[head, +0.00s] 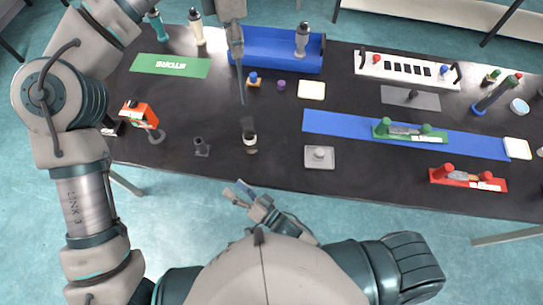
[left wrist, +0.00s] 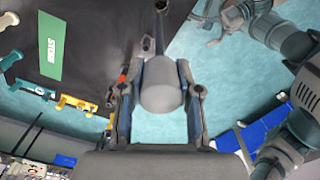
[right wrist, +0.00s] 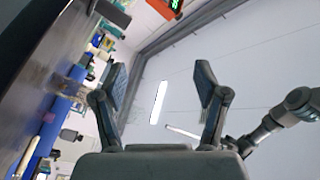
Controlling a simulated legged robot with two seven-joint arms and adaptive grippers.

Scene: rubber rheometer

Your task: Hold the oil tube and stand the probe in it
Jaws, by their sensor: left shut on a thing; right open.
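My left gripper (head: 236,48) is shut on the probe, above the far left part of the table. The probe's thin dark rod (head: 242,90) points down in the head view, and its grey thick body (left wrist: 161,88) lies between the fingers in the left wrist view. A small dark upright tube with a pale band (head: 250,141), which looks like the oil tube, stands near the front edge, below the rod tip in the picture and apart from it. My right gripper (head: 243,190) is open and empty, just off the front edge; its spread fingers show in the right wrist view (right wrist: 160,90).
A small dark stand (head: 202,148) and an orange device (head: 140,113) are left of the tube. A grey square block (head: 319,157) is to its right. A blue bin (head: 275,62) holding a bottle is behind. Green and red racks stand further right. Bare black table surrounds the tube.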

